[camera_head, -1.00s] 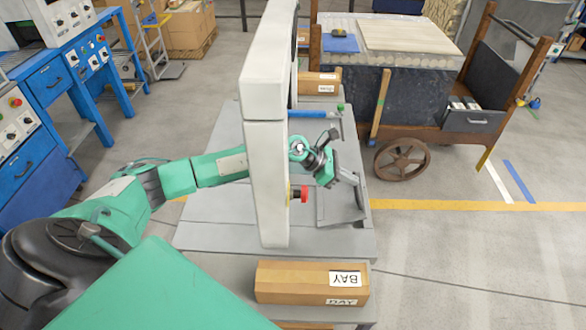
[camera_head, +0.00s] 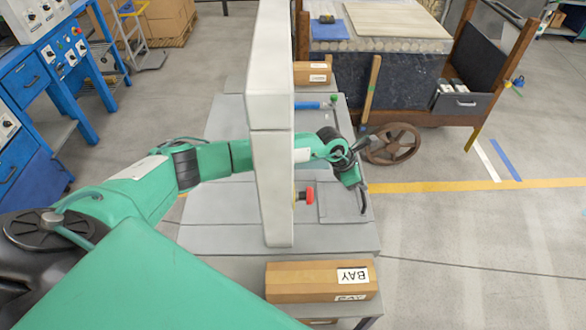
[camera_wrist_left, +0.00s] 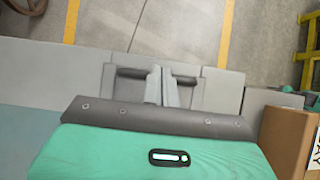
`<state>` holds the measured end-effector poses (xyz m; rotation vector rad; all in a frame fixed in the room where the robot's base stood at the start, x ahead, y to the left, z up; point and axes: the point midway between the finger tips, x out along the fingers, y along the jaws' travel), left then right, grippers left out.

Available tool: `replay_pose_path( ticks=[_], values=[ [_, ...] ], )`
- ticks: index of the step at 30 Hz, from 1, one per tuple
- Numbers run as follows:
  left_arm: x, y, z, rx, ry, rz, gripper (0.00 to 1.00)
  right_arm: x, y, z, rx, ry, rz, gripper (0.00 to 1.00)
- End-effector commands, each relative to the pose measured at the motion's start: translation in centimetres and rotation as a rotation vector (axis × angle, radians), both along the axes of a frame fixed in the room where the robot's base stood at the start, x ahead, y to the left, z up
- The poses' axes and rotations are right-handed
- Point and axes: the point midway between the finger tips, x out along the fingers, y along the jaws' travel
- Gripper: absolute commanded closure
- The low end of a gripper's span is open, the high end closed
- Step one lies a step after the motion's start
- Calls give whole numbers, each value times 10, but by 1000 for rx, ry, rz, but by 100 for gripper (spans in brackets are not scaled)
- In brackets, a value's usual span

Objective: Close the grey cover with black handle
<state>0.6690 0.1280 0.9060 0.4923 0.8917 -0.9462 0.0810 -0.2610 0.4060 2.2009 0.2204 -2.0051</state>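The grey cover (camera_head: 333,206) is a flat panel at the right side of the grey bench top and looks lowered, about level with it. Its black handle (camera_head: 363,203) shows at its right edge. In the left wrist view the handle (camera_wrist_left: 130,73) runs left to right behind my fingers, on the grey panel (camera_wrist_left: 215,93). My left gripper (camera_head: 359,186) points down at the handle side of the cover. In the wrist view its two grey fingertips (camera_wrist_left: 163,84) are close together over the handle, with nothing visible between them. Contact is unclear. My right gripper is out of view.
A white upright post (camera_head: 270,150) stands in front of my left forearm, with a red knob (camera_head: 306,195) beside it. A cardboard box (camera_head: 315,282) lies at the near end. A wooden cart (camera_head: 400,75) stands beyond. The floor to the right is free.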

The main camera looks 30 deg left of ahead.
Motion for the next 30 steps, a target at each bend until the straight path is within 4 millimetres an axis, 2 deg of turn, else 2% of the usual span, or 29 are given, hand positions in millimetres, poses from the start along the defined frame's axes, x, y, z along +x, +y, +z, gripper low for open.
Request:
replay_pose_path(
  ticks=[12, 20, 25, 30],
  values=[
    [-2, -3, -6, 2, 6, -1, 100, 0, -1, -1, -1, 1, 1, 29],
    [-4, 0, -4, 3, 6, -1, 100, 0, -2, -3, -2, 1, 1, 29],
    [-10, 12, 17, 3, 1, -1, 100, 0, -3, -10, -3, 0, 1, 29],
    [-20, 32, 50, 2, -3, 0, 100, 0, -3, -22, -3, 0, 1, 29]
  ],
)
